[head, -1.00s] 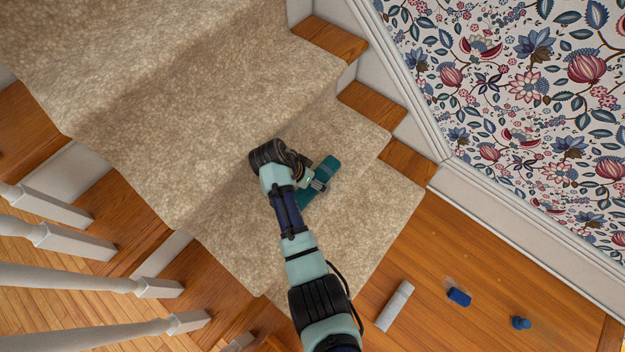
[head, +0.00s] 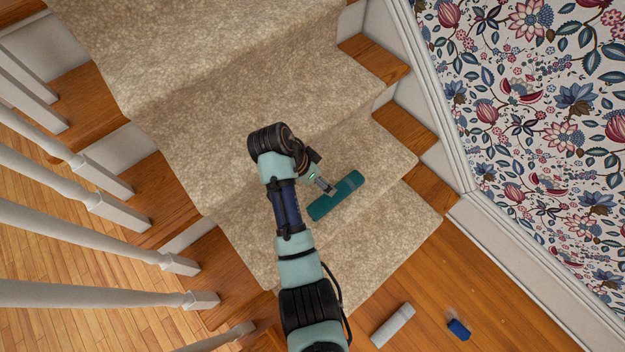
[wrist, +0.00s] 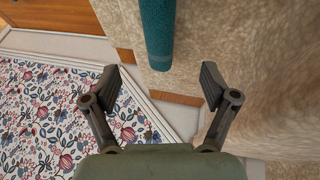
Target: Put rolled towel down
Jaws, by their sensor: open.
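The rolled towel is a teal roll (head: 336,196) lying on a carpeted stair tread in the head view. In the wrist view the roll (wrist: 157,32) runs out of the top edge, and its near end shows just beyond the gap between my fingers. My gripper (wrist: 160,78) is open and empty, with its fingers spread wider than the roll. In the head view my gripper (head: 325,186) is at the upper-left side of the roll. The fingers do not hold the roll.
A beige carpet runner (head: 230,75) covers the stairs. White balusters (head: 100,240) stand at the left and a patterned wall (head: 540,120) at the right. On the wooden floor lie a light grey roll (head: 393,326) and a blue block (head: 458,329).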

